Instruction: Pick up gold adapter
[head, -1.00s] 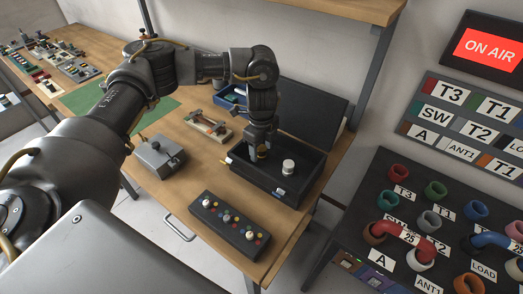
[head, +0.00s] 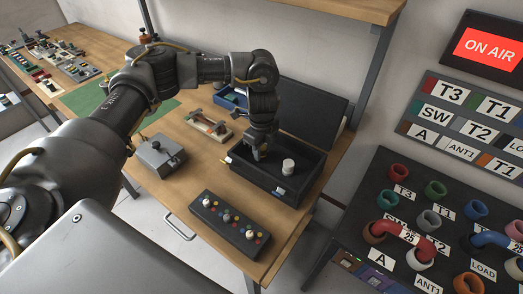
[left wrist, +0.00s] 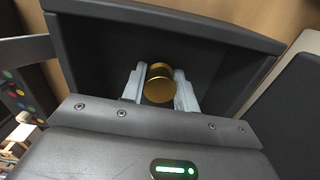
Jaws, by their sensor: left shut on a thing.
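The gold adapter (left wrist: 160,84) is a short gold cylinder, seen in the left wrist view between the two pale fingers of my left gripper (left wrist: 160,88). The fingers are shut on its sides. In the head view my left gripper (head: 259,153) points down into the left part of an open black case (head: 268,182). The adapter is hidden there by the fingers. I cannot tell whether it touches the case floor. My right gripper is not in view.
A white cylinder (head: 288,167) stands in the case, right of my gripper. The open lid (head: 312,112) rises behind. A box with coloured knobs (head: 229,224) lies in front, a grey metal box (head: 159,154) to the left. The patch panel (head: 440,220) stands at the right.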

